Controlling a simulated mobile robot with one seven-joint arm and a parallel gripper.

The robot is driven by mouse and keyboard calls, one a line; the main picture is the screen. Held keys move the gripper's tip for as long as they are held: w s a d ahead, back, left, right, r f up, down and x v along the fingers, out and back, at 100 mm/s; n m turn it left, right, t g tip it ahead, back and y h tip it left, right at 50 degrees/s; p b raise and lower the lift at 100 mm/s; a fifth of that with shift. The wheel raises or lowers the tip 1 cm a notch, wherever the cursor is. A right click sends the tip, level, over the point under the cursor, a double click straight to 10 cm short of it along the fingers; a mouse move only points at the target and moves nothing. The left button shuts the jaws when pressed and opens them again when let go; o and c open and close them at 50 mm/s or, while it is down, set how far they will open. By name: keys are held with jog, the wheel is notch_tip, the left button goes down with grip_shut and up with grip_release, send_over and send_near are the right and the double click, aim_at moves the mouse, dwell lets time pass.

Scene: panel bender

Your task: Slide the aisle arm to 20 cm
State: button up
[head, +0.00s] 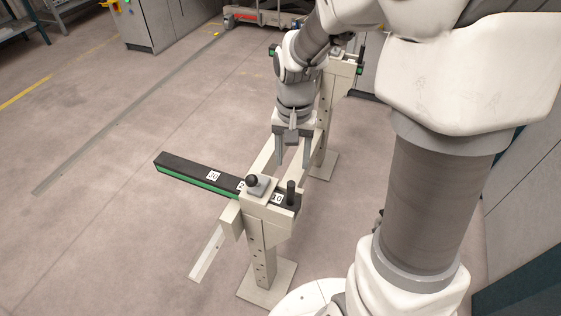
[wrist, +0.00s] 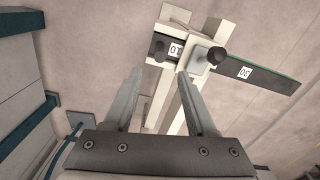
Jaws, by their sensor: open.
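The aisle arm (head: 185,169) is a black bar with a green side. It runs through a cream head on the near post (head: 260,250) and sticks out to the left. Labels 30 and 10 show on it; a label between them is mostly hidden by the clamp plate. A dark ball knob (head: 252,181) sits on that plate, and a black upright handle (head: 291,192) stands at the bar's right end. In the wrist view the bar (wrist: 278,82) and knob (wrist: 216,56) also show. My gripper (head: 293,165) is open and empty, just beyond the handle, apart from it.
A cream beam (head: 265,155) runs from the near post back to a far post (head: 325,110), which carries a similar black handle and green-edged bar. Grey cabinets stand at the back left. The floor left of the bar is open, with a metal strip (head: 130,110) along it.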

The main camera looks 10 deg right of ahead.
aim_at(290, 195)
notch_tip(290, 195, down, 15)
jog(key=b, duration=0.3)
jog(key=shift+r, duration=0.15)
grip_shut()
dwell(1.2)
